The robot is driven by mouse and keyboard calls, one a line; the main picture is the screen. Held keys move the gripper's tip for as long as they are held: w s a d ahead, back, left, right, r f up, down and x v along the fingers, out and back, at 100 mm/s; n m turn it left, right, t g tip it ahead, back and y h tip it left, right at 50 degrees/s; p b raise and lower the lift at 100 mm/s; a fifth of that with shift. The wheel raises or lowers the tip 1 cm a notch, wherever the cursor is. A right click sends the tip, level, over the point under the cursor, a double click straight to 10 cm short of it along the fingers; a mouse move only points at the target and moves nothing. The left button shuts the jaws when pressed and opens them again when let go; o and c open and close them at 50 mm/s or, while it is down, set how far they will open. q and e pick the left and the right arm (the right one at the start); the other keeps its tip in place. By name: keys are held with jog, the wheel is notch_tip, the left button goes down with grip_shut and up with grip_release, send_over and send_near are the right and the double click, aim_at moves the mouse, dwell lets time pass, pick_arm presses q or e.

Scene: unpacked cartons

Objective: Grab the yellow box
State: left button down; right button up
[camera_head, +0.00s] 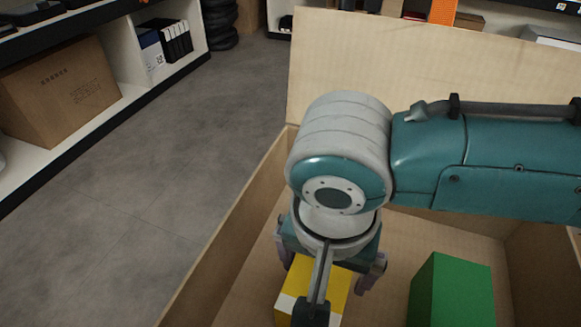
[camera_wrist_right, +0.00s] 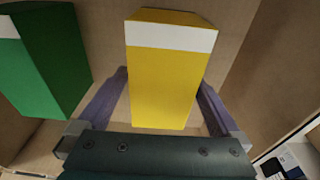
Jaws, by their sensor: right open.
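The yellow box (camera_head: 338,290), with a white band, stands inside an open carton (camera_head: 215,272). My right gripper (camera_head: 326,277) is over it from above, with a finger on each side; the wrist hides part of the box. In the right wrist view the yellow box (camera_wrist_right: 163,85) lies between the two purple fingers of my right gripper (camera_wrist_right: 165,95). The fingers are apart, with a small gap visible beside the box. My left gripper is not in view.
A green box (camera_head: 450,292) stands in the carton to the right of the yellow one; it also shows in the wrist view (camera_wrist_right: 45,65). The carton's raised flap (camera_head: 340,50) stands behind my arm. A shelf with a brown carton (camera_head: 62,92) is at left, beyond clear floor.

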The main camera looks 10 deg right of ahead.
jog(key=shift+w+a+f+b, duration=0.15)
jog(key=shift+f+b, duration=0.3)
jog(key=shift+f, duration=0.7)
jog(key=shift+r, duration=0.15)
jog(key=c, duration=1.5)
grip_shut()
jog(key=shift+r, duration=0.1)
